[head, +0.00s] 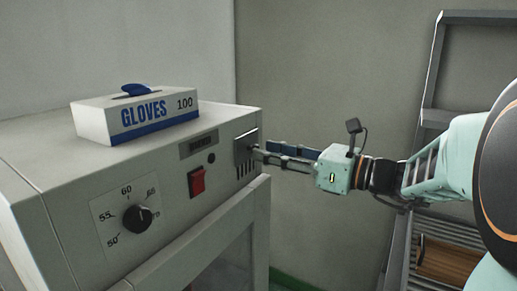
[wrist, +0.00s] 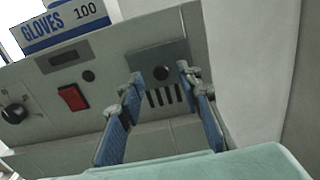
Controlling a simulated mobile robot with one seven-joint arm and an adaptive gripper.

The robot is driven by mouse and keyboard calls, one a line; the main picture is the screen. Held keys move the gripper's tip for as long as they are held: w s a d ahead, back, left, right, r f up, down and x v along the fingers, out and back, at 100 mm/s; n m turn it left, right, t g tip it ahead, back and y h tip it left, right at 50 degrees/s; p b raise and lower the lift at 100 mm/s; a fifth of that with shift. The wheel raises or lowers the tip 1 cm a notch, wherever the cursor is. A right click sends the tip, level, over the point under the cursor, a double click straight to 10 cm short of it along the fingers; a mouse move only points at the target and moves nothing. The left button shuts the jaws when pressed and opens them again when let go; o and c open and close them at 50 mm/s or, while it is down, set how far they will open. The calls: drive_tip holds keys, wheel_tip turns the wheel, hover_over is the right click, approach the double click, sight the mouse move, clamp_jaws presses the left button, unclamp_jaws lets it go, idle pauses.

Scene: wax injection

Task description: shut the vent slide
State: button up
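The vent slide (head: 243,146) is a small grey plate at the right end of the machine's front panel. Dark vertical vent slots (head: 246,169) show below it. In the wrist view the slide (wrist: 152,73) sits above several open slots (wrist: 163,97), with a small dark knob on it. My gripper (head: 262,150) reaches in from the right, its fingertips close to the slide. In the wrist view my gripper (wrist: 163,80) is open, with one blue-padded finger on each side of the slide and nothing held. I cannot tell whether a fingertip touches the plate.
A glove box (head: 135,115) stands on top of the machine. A red switch (head: 197,181) and a temperature dial (head: 137,218) are on the panel to the left.

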sight(252, 148)
drive_tip(key=x, duration=0.2)
drive_tip(key=shift+w+a, duration=0.2)
drive_tip(key=shift+a, duration=0.05)
clamp_jaws()
idle(0.3)
